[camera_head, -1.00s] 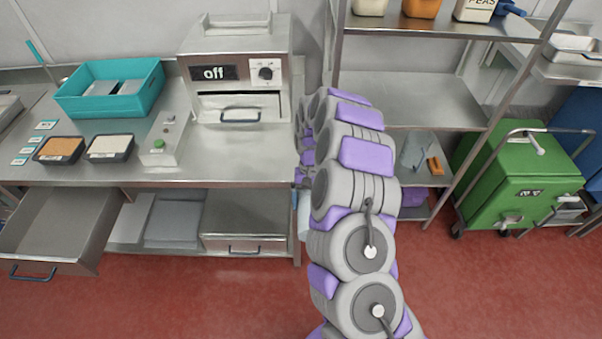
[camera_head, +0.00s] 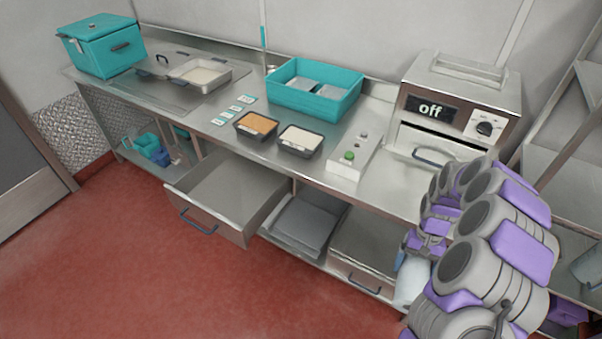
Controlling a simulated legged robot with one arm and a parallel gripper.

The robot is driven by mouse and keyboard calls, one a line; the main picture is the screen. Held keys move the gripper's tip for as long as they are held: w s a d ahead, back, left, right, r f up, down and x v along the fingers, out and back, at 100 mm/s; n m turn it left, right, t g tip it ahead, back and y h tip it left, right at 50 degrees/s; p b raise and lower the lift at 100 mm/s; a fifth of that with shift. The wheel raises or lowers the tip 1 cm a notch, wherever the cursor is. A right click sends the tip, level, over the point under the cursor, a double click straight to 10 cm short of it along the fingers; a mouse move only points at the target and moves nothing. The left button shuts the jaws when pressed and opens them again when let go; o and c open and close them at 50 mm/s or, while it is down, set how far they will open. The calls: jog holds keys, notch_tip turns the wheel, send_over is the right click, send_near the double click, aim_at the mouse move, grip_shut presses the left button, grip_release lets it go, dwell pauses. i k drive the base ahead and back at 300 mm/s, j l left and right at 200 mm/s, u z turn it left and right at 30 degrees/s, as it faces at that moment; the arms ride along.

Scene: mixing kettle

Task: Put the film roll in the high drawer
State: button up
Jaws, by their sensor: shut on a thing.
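A pale bluish-white roll (camera_head: 409,280), which looks like the film roll, hangs below my gripper (camera_head: 424,246) at the right of the head view. My gripper is shut on it, though my arm partly hides both the fingers and the roll. The high drawer (camera_head: 203,207) is pulled out under the counter, left of the middle. Its inside looks empty and its blue handle faces the front. My gripper and the roll are well to the right of this drawer, near the counter's right end.
A lower drawer (camera_head: 350,272) sits right of the open one, close to my gripper. The steel counter (camera_head: 385,195) holds two food trays, a teal bin (camera_head: 316,90), a button box and a machine marked "off" (camera_head: 460,105). Red floor is clear in front.

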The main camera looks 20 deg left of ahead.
aim_at(232, 197)
jog(key=k+j+z, duration=0.15)
jog(key=j, duration=1.95)
jog(key=i+j, duration=0.3)
jog(key=i, duration=0.2)
